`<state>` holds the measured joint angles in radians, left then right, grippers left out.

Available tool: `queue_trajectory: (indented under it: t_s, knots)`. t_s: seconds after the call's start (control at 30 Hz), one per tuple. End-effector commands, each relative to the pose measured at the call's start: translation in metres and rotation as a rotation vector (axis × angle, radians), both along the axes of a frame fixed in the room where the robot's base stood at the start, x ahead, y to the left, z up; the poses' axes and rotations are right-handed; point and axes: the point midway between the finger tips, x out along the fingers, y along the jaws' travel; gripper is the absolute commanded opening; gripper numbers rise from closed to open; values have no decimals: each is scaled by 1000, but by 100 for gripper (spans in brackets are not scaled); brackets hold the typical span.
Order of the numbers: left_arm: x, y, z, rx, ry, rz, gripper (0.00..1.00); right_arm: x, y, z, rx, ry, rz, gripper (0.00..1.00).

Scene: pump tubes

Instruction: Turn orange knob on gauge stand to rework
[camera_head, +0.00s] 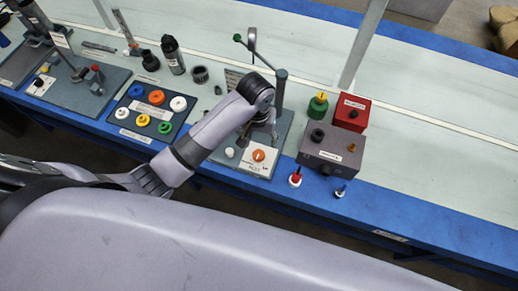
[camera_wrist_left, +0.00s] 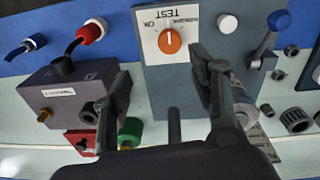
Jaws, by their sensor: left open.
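The orange knob (camera_head: 258,155) sits on a white label panel (camera_head: 248,167) at the front of the grey gauge stand (camera_head: 222,158). In the left wrist view the orange knob (camera_wrist_left: 170,42) shows upside down, with "TEST" above it and two position labels around it, one seeming to read OK and the other REWORK. A pale line marks the knob; which label it points to I cannot tell for sure. My left gripper (camera_head: 264,132) hangs over the stand, just behind the knob. In the wrist view its fingers (camera_wrist_left: 160,68) are spread apart, empty and not touching the knob. My right gripper is not in view.
Two small connectors (camera_head: 295,177) lie in front. A tray of coloured caps (camera_head: 140,124) is to the left. The stand's post (camera_head: 281,90) rises beside my wrist.

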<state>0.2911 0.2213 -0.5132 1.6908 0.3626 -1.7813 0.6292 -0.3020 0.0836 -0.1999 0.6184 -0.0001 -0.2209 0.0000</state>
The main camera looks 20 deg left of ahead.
Motion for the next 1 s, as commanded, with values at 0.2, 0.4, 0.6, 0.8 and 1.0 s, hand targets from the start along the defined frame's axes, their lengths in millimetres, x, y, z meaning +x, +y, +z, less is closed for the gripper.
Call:
queue_trajectory:
  t_s: [0.2,0.4,0.6,0.8,1.0]
  knots:
    - [15,4,44,62,33,42,54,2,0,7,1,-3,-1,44]
    - [14,6,26,70,41,47,54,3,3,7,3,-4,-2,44]
    - [13,7,-16,70,42,45,54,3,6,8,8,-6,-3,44]
    - [13,7,-61,69,41,45,54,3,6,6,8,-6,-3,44]
    - [13,9,-100,69,39,45,54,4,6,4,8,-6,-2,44]
